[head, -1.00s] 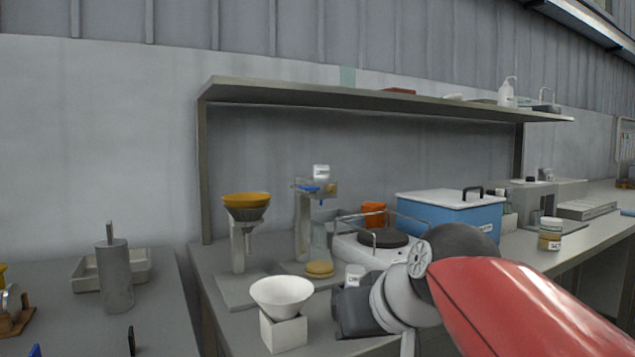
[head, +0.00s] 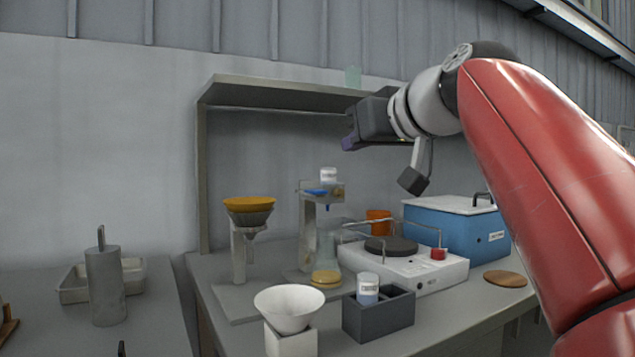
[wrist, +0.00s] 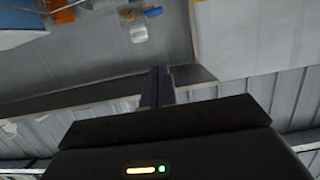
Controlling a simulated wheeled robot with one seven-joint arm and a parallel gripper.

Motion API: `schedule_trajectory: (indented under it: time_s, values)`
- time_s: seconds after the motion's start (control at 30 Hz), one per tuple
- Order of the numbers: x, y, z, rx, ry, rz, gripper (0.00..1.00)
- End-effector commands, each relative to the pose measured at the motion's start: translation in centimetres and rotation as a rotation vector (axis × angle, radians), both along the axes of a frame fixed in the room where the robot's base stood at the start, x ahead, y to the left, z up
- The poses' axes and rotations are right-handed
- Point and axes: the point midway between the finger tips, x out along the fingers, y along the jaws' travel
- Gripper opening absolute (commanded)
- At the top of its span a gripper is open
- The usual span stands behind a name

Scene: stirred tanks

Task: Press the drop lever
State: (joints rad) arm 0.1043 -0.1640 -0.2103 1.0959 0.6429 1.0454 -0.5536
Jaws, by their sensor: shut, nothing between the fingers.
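A blue lever (head: 316,192) sits on the upper part of a grey stand (head: 306,232), with a small white-capped jar (head: 328,175) on top and a clear flask with yellow contents (head: 327,270) below. My gripper (head: 348,143) is shut and empty, raised above and to the right of the stand, apart from it. In the wrist view my closed fingers (wrist: 157,88) point toward the bench area, and the blue lever (wrist: 153,12) and the white jar (wrist: 138,34) show near the top edge.
A shelf (head: 270,92) runs behind my gripper. A funnel stand (head: 238,255) is to the left. A white hotplate (head: 430,275), an orange cup (head: 379,222) and a blue box (head: 455,230) are to the right.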

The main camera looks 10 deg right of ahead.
Motion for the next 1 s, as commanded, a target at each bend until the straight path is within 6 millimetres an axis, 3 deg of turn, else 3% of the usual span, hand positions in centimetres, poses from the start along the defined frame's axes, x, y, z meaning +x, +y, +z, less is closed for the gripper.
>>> schedule_trajectory:
  time_s: [0.37,0.83,1.0]
  values:
    - [0.8,0.2,-0.3,0.0,0.002,0.0,0.0]
    - [9.4,2.6,-2.4,0.0,0.004,0.002,0.0]
    - [9.3,2.5,-5.3,0.001,0.002,0.0,0.0]
